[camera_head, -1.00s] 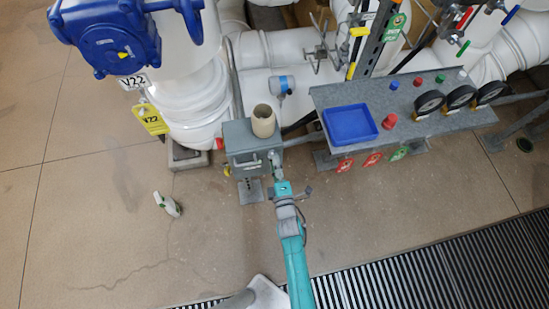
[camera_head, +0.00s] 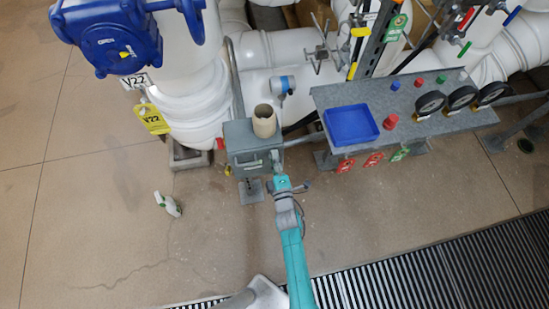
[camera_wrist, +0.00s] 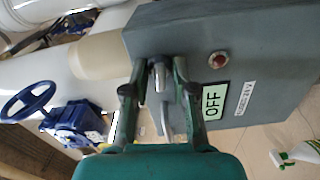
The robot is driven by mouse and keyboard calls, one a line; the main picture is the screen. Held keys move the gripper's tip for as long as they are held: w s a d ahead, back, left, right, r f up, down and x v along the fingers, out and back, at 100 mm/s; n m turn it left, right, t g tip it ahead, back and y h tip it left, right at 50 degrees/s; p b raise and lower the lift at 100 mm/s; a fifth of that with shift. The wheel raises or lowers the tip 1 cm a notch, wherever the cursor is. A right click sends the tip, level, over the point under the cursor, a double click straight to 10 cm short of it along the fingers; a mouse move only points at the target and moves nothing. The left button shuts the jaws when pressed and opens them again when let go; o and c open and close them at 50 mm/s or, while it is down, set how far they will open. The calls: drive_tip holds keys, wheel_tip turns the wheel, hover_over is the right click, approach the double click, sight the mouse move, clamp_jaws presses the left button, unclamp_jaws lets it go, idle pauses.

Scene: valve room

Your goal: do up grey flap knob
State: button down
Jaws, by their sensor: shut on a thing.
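A grey box (camera_head: 240,135) stands on a post beside the white pipes in the head view. In the wrist view the box (camera_wrist: 225,30) bears a green OFF label and a red button. A small grey metal knob (camera_wrist: 159,76) sits at the box's edge between my fingers. My gripper (camera_wrist: 160,72) is shut on this knob, one finger on each side of it. In the head view my gripper (camera_head: 277,166) reaches the right side of the box's front, where the knob is too small to make out. A curved grey piece (camera_wrist: 166,120) also shows between the fingers.
A beige cup-like cylinder (camera_head: 264,121) stands on the box. To the right is a grey bench (camera_head: 450,115) with a blue tray (camera_head: 350,139), buttons and gauges. A white spray bottle (camera_head: 168,204) lies on the floor at left. The floor around it is clear.

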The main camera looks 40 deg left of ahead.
drive_tip(key=shift+m, duration=8.1)
drive_tip(key=shift+f, duration=0.1)
drive_tip(key=c, duration=1.2)
unclamp_jaws()
drive_tip(key=shift+s+d, duration=0.1)
